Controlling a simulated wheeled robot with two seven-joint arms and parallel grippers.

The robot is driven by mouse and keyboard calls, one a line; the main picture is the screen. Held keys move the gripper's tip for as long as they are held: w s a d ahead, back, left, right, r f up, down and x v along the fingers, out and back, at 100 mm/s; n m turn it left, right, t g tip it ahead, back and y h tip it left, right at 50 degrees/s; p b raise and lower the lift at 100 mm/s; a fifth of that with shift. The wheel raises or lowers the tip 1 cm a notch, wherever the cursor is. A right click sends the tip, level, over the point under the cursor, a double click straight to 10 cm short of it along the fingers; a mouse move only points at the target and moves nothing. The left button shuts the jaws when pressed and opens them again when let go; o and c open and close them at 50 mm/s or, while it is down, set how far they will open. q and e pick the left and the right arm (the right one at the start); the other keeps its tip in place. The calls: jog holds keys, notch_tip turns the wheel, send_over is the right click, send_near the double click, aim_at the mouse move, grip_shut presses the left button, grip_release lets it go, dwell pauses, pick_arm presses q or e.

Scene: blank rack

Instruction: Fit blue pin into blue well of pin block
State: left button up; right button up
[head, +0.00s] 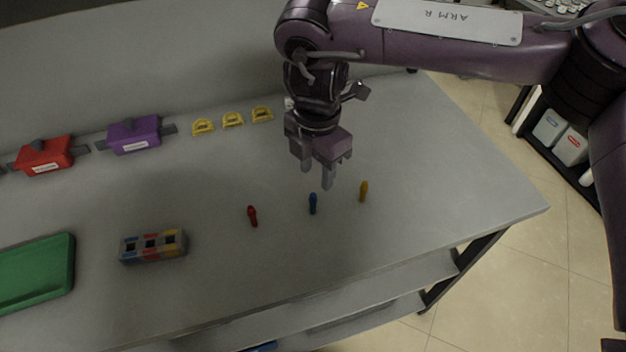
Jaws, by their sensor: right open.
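The blue pin (312,204) stands on the grey table, between a red pin (252,216) on its left and a yellow pin (363,191) on its right. The pin block (153,247) sits to the left on the table, with blue, red and yellow sections that each show a dark square opening. Its blue well (130,245) is the leftmost one and looks empty. My right gripper (318,180) points down above and just behind the blue pin, open with nothing between its fingers. My left gripper is not in view.
A green tray (72,262) lies at the left edge. The table (420,150) is clear at the right and between block and pins.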

aim_at(313, 195)
jog(key=shift+f, duration=0.6)
jog(key=shift+s+a+f+p, duration=0.1)
jog(key=shift+s+f+p, duration=0.1)
jog(key=shift+f+p, duration=0.35)
jog(key=shift+s+a+f+p, duration=0.15)
jog(key=shift+f+p, duration=0.2)
jog(key=shift+f, duration=0.35)
notch_tip(313, 195, down, 3)
jog(key=shift+w+a+r+p, duration=0.1)
jog(key=shift+w+p, duration=0.05)
jog(key=shift+p, duration=0.25)
jog(key=shift+f, duration=0.5)
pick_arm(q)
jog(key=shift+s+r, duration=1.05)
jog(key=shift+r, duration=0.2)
pick_arm(e)
grip_shut()
